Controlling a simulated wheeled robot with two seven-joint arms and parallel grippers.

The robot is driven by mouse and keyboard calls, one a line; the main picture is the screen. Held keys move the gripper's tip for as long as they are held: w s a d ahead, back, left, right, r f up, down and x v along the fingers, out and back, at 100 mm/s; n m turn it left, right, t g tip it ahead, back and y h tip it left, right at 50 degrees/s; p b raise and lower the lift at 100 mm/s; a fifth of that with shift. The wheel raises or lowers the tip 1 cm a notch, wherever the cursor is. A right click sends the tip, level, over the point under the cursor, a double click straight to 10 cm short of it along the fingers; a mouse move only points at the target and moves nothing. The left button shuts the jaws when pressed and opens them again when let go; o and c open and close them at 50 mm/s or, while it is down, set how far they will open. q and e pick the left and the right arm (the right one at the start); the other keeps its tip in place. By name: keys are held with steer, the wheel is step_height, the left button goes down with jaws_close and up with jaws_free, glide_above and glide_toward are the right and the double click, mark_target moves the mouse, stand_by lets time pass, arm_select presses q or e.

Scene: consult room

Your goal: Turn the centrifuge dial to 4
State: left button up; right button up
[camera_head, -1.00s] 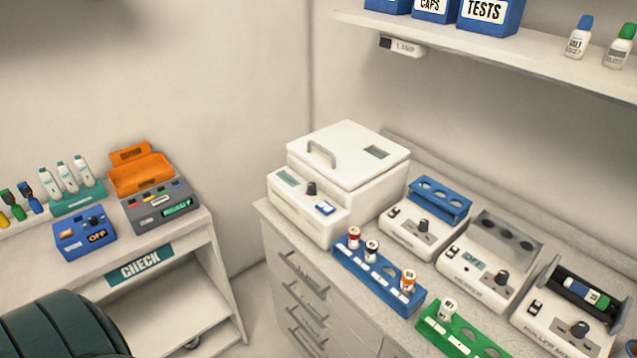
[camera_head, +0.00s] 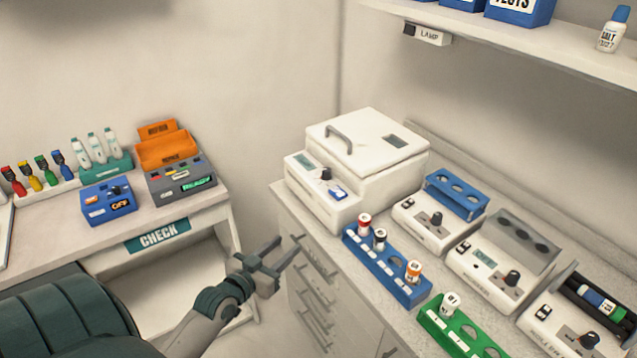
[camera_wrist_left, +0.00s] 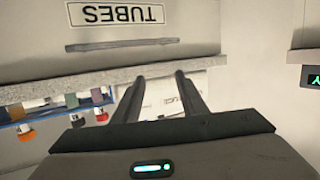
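The centrifuge (camera_head: 365,150) is a white box with a closed, handled lid at the back left of the right-hand counter. Its front panel carries a small display, a dark dial (camera_head: 326,174) and a blue-marked switch (camera_head: 338,194). The numbers around the dial are too small to read. My left gripper (camera_head: 281,256) is in front of the counter's drawers, below and left of the centrifuge, apart from it. Its two fingers are spread with nothing between them, as the left wrist view (camera_wrist_left: 160,85) also shows. My right gripper is out of view.
A blue tube rack (camera_head: 385,268) and a green rack (camera_head: 458,330) stand at the counter's front edge. Several white devices with dials line the counter to the right. A shelf (camera_head: 520,35) hangs above. A CHECK bench (camera_head: 158,236) stands left.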

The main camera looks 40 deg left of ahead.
mark_target(324, 172)
arm_select(q)
step_height(324, 172, up, 14)
steer(key=s+d+t, duration=0.1)
steer(key=t, duration=0.1)
steer(key=shift+m+t+h, duration=0.3)
steer(key=shift+m, duration=0.1)
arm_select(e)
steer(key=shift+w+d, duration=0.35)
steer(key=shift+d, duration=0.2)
arm_select(q)
steer(key=shift+w, duration=0.15)
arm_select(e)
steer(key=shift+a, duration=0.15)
